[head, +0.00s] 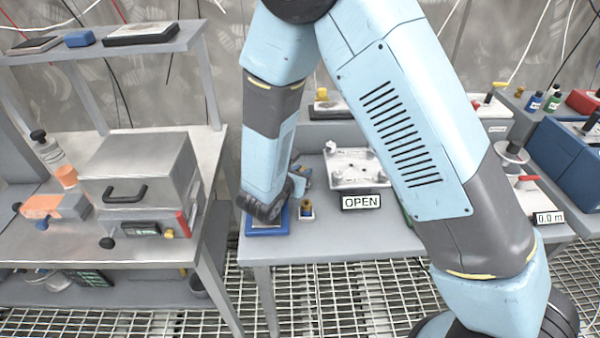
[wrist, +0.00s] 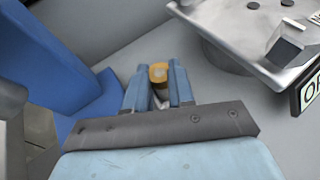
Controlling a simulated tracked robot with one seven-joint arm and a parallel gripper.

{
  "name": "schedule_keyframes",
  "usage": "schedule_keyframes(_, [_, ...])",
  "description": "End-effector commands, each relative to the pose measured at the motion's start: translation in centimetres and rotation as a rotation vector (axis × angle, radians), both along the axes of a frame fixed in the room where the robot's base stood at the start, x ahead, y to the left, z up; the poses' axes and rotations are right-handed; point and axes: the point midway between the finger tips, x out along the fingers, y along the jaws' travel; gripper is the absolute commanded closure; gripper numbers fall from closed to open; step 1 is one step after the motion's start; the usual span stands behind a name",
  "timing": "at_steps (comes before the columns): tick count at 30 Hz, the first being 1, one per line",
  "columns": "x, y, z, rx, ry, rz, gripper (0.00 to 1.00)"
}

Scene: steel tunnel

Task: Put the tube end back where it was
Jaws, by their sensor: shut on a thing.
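In the wrist view my gripper (wrist: 158,88) is shut on a small piece with a round brass-orange top and a pale part below it, taken to be the tube end (wrist: 158,72). In the head view my gripper (head: 303,180) is low over the middle bench, partly hidden behind my wrist. A small brass fitting (head: 306,206) on a pale base shows just below it there. I cannot tell whether this is the held piece. A pale metal fixture (head: 357,168) with an "OPEN" sign (head: 361,202) stands to the right of the gripper.
A blue block (head: 268,229) lies at the bench's front left, close to my wrist. A metal box with a black handle (head: 125,194) stands on the left bench. A readout (head: 549,218) shows "0.0 m" at the right. Bare grey bench lies between gripper and fixture.

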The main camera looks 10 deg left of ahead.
Motion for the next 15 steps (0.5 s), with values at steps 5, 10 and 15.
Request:
schedule_keyframes(5, [0.0, -0.02, -0.14, -0.001, 0.0, 0.0, 1.0])
schedule_keyframes(10, [0.0, -0.02, -0.19, 0.0, 0.0, 0.0, 0.64])
schedule_keyframes(15, [0.01, -0.03, -0.18, 0.0, 0.0, -0.001, 0.51])
